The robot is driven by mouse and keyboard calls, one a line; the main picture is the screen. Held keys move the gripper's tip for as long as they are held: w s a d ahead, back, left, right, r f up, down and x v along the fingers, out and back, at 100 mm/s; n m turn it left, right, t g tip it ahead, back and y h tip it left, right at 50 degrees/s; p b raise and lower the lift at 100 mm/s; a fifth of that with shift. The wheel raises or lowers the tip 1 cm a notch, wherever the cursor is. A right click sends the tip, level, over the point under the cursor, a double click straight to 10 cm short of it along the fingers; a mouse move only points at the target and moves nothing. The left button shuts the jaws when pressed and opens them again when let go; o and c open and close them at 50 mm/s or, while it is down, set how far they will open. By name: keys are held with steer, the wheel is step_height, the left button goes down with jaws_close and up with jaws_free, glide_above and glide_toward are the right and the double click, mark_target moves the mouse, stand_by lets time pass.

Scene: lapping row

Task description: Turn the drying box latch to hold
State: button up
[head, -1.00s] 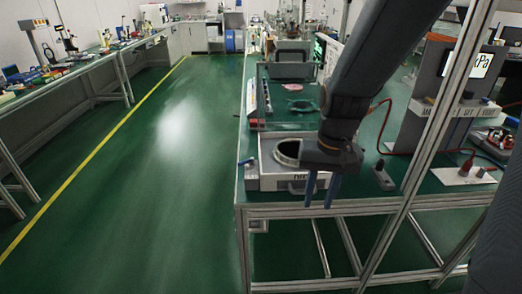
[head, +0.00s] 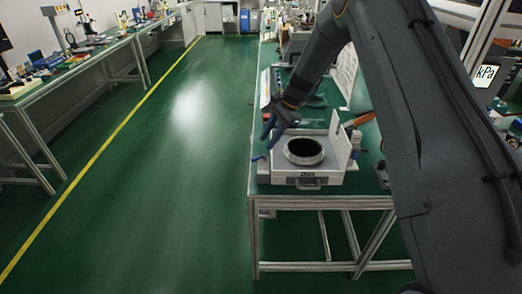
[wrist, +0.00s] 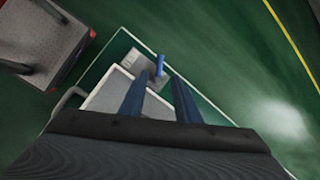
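The drying box (head: 320,181) is a low white box with a dark round opening on top, near the front left corner of the green bench. A small blue latch lever (head: 258,157) sticks out at its left side. In the wrist view the blue lever (wrist: 160,64) rises from a grey plate (wrist: 143,66), just beyond my fingertips and roughly in line with the gap between them. My gripper (head: 269,132) is above the box's left side, its two blue fingers apart and empty. They also show in the wrist view (wrist: 158,78). Contact with the lever is not visible.
A white upright panel (head: 340,140) stands at the box's right side. A grey block (wrist: 40,40) shows at the wrist view's upper left. My arm hides much of the bench's right side. The floor left of the bench is clear.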

mark_target(258, 157)
steer(key=shift+p+x, duration=1.25)
steer(key=shift+x, duration=2.35)
steer(key=shift+c, duration=0.2)
jaws_close()
